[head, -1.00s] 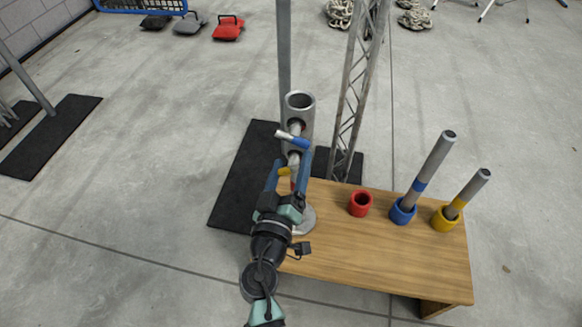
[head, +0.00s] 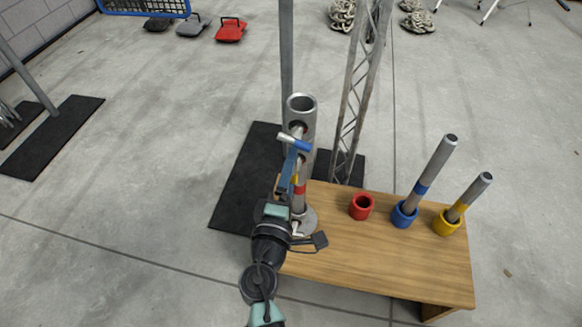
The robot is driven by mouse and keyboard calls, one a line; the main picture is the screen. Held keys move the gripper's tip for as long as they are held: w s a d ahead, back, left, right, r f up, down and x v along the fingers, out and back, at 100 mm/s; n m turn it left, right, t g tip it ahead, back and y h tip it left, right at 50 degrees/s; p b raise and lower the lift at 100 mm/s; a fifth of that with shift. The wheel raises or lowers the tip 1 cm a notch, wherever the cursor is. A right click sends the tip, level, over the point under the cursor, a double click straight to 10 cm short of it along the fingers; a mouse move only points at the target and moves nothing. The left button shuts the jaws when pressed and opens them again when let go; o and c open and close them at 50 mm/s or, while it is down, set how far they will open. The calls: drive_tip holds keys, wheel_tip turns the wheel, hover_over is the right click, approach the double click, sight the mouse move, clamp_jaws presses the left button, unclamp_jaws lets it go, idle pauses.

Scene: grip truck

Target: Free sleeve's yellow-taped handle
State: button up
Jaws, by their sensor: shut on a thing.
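The grey metal sleeve (head: 301,106) stands upright at the left end of the wooden table, with an open top and dark holes in its side. A blue-taped handle (head: 298,144) with a pale end sticks out across its upper part. My gripper (head: 289,168) is at the sleeve's left side, below the blue-taped handle. It is shut on the yellow-taped handle (head: 295,180), of which only a little yellow shows beside the fingers. A red band (head: 299,189) shows just below. My fingers hide where the yellow-taped handle meets the sleeve.
A red cup (head: 361,207) stands empty on the table (head: 375,250). A blue cup (head: 404,215) and a yellow cup (head: 446,222) each hold a grey tube. A lattice truss (head: 358,90) and a grey post (head: 287,50) rise behind the sleeve.

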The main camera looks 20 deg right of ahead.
drive_tip(key=n+p, duration=0.1)
drive_tip(key=n, duration=0.2)
drive_tip(key=shift+n, duration=0.4)
drive_tip(key=n+p, duration=0.1)
drive_tip(key=n, duration=0.2)
drive_tip(key=shift+f+n, duration=0.1)
drive_tip(key=shift+n, duration=0.2)
drive_tip(key=n+p, duration=0.2)
drive_tip(key=n, duration=0.4)
drive_tip(key=shift+d, duration=0.15)
drive_tip(key=shift+n, duration=0.3)
drive_tip(key=o, duration=1.3)
drive_tip(key=shift+f, duration=0.1)
drive_tip(key=p+v, duration=0.2)
drive_tip(key=v, duration=1.1)
